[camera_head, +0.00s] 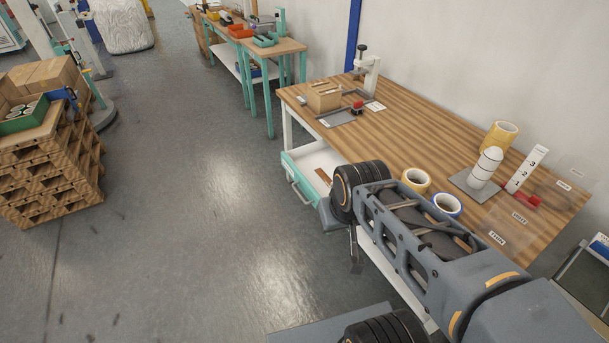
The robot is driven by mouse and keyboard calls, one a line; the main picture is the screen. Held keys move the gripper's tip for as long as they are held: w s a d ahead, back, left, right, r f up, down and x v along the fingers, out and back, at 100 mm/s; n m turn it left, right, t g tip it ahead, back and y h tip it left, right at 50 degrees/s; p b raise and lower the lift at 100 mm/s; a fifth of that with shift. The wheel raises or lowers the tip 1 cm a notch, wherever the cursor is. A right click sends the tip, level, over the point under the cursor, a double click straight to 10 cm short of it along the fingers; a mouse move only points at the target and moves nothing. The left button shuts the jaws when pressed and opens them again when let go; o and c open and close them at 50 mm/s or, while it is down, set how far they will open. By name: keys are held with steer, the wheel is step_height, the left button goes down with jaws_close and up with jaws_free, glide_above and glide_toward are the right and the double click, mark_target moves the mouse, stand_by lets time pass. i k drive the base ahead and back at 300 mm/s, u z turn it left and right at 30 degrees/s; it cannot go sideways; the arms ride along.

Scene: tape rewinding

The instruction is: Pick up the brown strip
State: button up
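A small brown strip (323,176) shows in the open white drawer under the front of the wooden table, just left of my arm. It is small and its right side may be hidden by my arm. A wooden box (324,96) with slat-like pieces on top stands at the far left of the table. My arm reaches in from the lower right. My gripper (355,258) seems to hang below the arm's dark round joint, in front of the drawer, apart from the strip. Its fingers are too small and dark to tell whether they are open.
The drawer (303,191) juts out from the table (440,130). A stack of pallets (50,175) is at the left. The floor (190,230) between is clear.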

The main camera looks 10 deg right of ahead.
mark_target(318, 170)
steer(key=u, duration=0.1)
steer(key=i, duration=0.9)
steer(key=z, duration=0.4)
